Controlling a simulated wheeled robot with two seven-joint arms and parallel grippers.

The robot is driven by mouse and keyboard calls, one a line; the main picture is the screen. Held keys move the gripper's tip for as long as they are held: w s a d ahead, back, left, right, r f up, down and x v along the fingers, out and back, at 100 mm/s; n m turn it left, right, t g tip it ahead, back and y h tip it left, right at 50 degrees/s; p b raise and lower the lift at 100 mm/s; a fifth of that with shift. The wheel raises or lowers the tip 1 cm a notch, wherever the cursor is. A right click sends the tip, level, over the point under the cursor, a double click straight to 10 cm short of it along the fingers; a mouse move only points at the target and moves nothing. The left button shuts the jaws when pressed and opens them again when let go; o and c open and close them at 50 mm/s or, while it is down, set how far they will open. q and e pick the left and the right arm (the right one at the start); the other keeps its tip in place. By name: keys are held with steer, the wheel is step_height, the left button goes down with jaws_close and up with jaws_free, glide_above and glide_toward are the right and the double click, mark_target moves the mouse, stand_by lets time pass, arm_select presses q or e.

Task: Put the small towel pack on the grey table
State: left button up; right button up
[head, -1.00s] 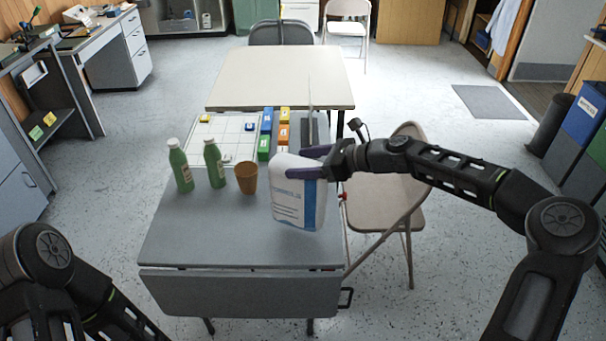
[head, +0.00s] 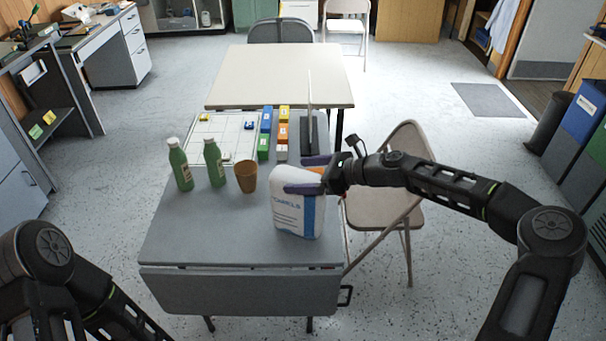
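The small towel pack (head: 297,214) is white with a blue side and printed lettering. It is upright at the right part of the grey table (head: 190,240), low over the top or touching it; I cannot tell which. My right gripper (head: 305,182) has its purple fingers around the upper part of the pack, shut on it from the right. My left arm shows at the lower left, but its gripper is out of view.
Two green bottles (head: 179,165) and a brown cup (head: 247,177) stand left of the pack. Behind are a white gridded board (head: 215,132), coloured boxes (head: 265,130) and a dark upright holder (head: 308,133). A folding chair (head: 385,207) is at the right. The table's front is clear.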

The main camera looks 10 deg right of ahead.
steer(key=shift+r, duration=0.15)
steer(key=shift+s+d, duration=0.15)
steer(key=shift+d, duration=0.2)
steer(key=b+v, duration=0.2)
steer(key=v, duration=0.9)
steer(key=shift+r, duration=0.15)
steer(key=shift+s+d, duration=0.1)
